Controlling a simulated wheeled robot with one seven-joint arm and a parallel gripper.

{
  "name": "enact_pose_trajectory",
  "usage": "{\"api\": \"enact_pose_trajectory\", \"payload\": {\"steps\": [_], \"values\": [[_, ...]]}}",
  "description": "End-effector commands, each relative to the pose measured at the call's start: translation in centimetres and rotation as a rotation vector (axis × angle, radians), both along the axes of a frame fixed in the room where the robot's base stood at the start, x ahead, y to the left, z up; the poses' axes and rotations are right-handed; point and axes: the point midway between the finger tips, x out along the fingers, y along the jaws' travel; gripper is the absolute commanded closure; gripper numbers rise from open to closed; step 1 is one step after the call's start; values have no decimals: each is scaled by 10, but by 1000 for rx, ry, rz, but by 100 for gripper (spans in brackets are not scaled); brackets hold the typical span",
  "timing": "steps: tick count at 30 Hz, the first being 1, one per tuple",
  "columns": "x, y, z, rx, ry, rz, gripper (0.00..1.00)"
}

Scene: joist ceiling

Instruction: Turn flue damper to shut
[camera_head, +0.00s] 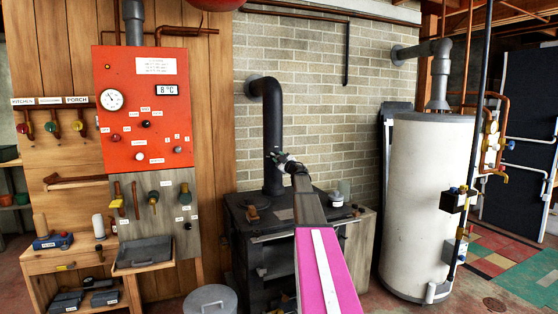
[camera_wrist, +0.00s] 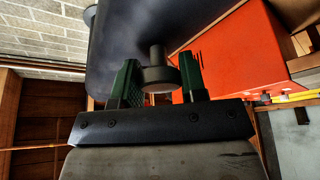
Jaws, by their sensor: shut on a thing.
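The black flue pipe (camera_head: 272,140) rises from the stove and bends into the brick wall. In the wrist view the flue pipe (camera_wrist: 130,38) fills the upper middle. The flue damper's round dark knob (camera_wrist: 160,78) stands out from the pipe on a short stem. My gripper (camera_wrist: 159,62) has its green fingers on both sides of this knob and is shut on it. In the head view my gripper (camera_head: 283,160) is beside the pipe, above the stove, and the knob cannot be made out. The damper's angle is not clear.
The black stove (camera_head: 278,237) stands below my arm, with small things on its top. An orange control panel (camera_head: 145,105) is on the wooden wall at left. A white tank (camera_head: 427,205) stands at right. A grey bin (camera_head: 210,300) is on the floor in front.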

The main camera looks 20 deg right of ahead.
Motion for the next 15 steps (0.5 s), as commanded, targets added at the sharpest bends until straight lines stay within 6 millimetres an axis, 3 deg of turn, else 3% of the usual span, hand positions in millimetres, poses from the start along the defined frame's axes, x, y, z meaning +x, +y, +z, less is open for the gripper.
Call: {"api": "enact_pose_trajectory", "payload": {"steps": [15], "values": [[0, 0, 0, -434, -14, 1, 85]]}}
